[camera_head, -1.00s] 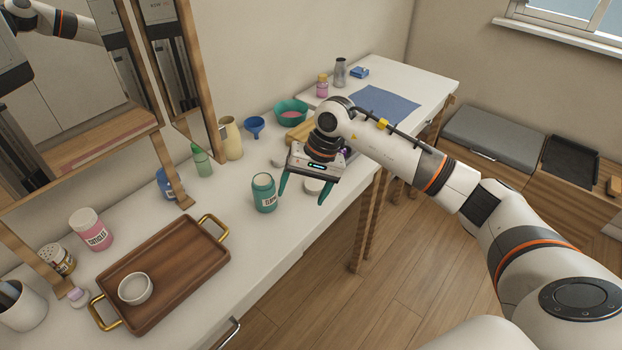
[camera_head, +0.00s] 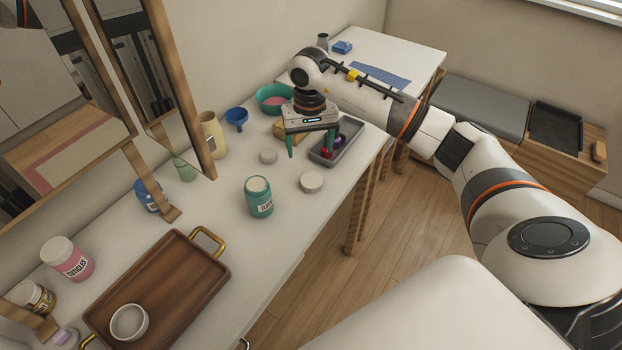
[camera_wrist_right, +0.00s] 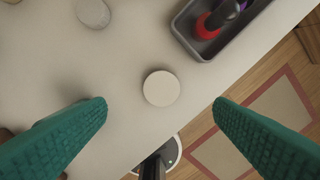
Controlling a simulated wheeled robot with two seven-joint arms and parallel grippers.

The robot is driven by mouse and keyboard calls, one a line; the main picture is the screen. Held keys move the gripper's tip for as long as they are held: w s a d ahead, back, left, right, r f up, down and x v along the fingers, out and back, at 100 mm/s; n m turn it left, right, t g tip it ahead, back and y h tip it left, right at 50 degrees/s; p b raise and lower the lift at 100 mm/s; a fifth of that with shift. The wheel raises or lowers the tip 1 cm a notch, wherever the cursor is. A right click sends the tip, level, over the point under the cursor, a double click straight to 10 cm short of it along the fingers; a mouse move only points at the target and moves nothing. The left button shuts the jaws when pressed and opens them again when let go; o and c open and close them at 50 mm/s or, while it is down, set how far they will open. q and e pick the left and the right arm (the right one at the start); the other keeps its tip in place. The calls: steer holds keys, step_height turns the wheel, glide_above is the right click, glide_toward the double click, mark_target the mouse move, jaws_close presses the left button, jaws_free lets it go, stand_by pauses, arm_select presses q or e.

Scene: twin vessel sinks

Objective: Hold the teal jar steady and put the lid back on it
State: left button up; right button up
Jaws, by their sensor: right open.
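The teal jar (camera_head: 259,198) stands upright on the white counter, label facing me; its top looks pale, and I cannot tell its inside. A flat white round lid (camera_head: 312,181) lies on the counter to its right, near the front edge. In the right wrist view the lid (camera_wrist_right: 161,88) lies centred between the fingers, below them. My right gripper (camera_head: 311,149) is open and empty, above the counter and apart from jar and lid. Its teal fingers also show in the wrist view (camera_wrist_right: 160,102). My left gripper is not in view.
A smaller pale disc (camera_head: 268,156) lies behind the jar. A grey tray (camera_head: 349,141) with red and purple items is beside the right gripper. A brown wooden tray (camera_head: 185,270) is at the left front. A teal bowl (camera_head: 270,94) stands behind.

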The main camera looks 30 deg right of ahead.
glide_above(312, 180)
steer(key=f, duration=0.5)
steer(key=shift+w+p, duration=0.4)
steer(key=shift+f, duration=0.3)
steer(key=f, duration=0.2)
steer(key=f+p, duration=0.1)
steer(key=shift+s+f+p, duration=0.3)
steer(key=shift+s+f, duration=0.05)
steer(key=shift+w+f, duration=0.1)
steer(key=shift+f, duration=0.4)
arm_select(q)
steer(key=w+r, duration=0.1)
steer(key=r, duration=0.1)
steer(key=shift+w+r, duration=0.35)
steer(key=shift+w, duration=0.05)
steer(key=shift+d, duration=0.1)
arm_select(e)
steer(key=shift+c, duration=0.6)
steer(key=c, duration=0.9)
